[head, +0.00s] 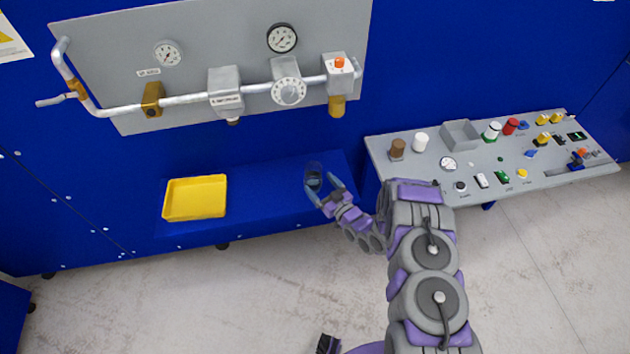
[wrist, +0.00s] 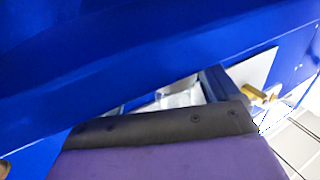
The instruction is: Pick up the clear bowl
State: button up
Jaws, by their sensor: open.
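The clear bowl (head: 314,172) is a small, see-through, dark-looking vessel on the blue shelf in the head view. It stands right of the yellow tray. My gripper (head: 321,187) is open, with its two blue-grey fingertips on either side of the bowl's lower part. Whether the fingers touch it cannot be told. In the wrist view, a dark and purple part of my gripper fills the bottom. A pale, shiny shape shows behind it, too cut off to name surely.
The blue shelf (head: 265,205) carries a yellow tray (head: 195,198) at left. Above it, a grey wall panel (head: 200,50) holds pipes, gauges and valves. A grey control console (head: 470,180) with knobs and buttons stands at right, close to my arm. The shelf between tray and bowl is clear.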

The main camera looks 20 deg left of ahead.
jog(key=a, duration=0.2)
jog(key=w+a+b, duration=0.1)
jog(key=a, duration=0.1)
jog(key=w+a, duration=0.1)
jog(key=a, duration=0.1)
jog(key=shift+f, duration=0.4)
jog(key=shift+d+r, duration=0.25)
jog(key=shift+d, duration=0.45)
jog(key=shift+c, duration=0.4)
jog(key=shift+d, duration=0.2)
jog(key=shift+c, duration=0.9)
jog(key=shift+a, duration=0.1)
jog(key=shift+c, duration=1.4)
jog(key=shift+s+a+f, duration=0.1)
jog(key=shift+a+f, duration=0.05)
jog(key=shift+a, duration=0.35)
jog(key=c, duration=0.4)
jog(key=shift+d, duration=0.15)
jog(key=c, duration=0.3)
jog(key=shift+d, duration=0.25)
jog(key=shift+c, duration=0.8)
